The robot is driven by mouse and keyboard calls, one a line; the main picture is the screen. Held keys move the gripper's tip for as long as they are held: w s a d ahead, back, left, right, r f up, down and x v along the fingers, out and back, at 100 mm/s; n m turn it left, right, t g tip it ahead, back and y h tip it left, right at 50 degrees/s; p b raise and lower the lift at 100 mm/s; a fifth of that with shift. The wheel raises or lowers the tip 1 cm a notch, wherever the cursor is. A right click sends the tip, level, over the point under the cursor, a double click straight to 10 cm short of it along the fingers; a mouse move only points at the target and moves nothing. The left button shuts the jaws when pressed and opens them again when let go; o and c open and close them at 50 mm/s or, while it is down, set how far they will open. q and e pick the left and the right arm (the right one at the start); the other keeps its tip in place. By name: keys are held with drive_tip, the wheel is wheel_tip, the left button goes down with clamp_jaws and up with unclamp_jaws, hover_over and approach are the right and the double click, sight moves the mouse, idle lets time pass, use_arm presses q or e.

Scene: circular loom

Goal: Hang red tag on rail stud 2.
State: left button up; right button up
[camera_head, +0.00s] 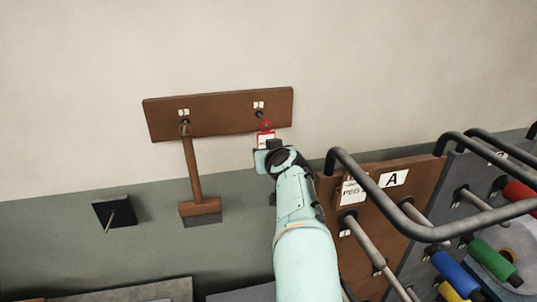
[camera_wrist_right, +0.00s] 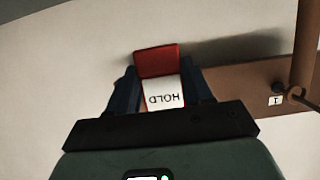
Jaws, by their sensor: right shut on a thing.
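The red tag (camera_head: 265,139) has a white face reading HOLD, which appears upside down in the wrist view (camera_wrist_right: 158,62). My right gripper (camera_head: 266,151) is shut on the tag, with a finger on each side of it in the wrist view (camera_wrist_right: 160,90). The tag is just below rail stud 2 (camera_head: 260,115), the right stud on the brown wall rail (camera_head: 220,112). Its red top is close to the stud in the head view; I cannot tell whether it touches or loops over it. My left gripper is not in view.
A wooden-handled tool (camera_head: 194,170) hangs from the left stud (camera_head: 184,125). A dark plate with a peg (camera_head: 114,211) is on the wall lower left. At right, a brown panel marked A (camera_head: 393,179), dark bars (camera_head: 385,200) and coloured spools (camera_head: 455,272) crowd the space beside my arm.

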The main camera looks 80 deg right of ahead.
drive_tip(key=shift+w+d, duration=0.1)
drive_tip(key=shift+d, duration=0.05)
idle(0.5)
drive_tip(key=shift+d, duration=0.2)
drive_tip(key=shift+w, duration=0.1)
drive_tip(key=shift+f, duration=0.2)
idle(0.3)
drive_tip(key=o, duration=1.2)
drive_tip(key=shift+o, duration=0.2)
drive_tip(key=v, duration=0.9)
drive_tip(key=shift+f, duration=0.35)
drive_tip(key=shift+a, duration=0.15)
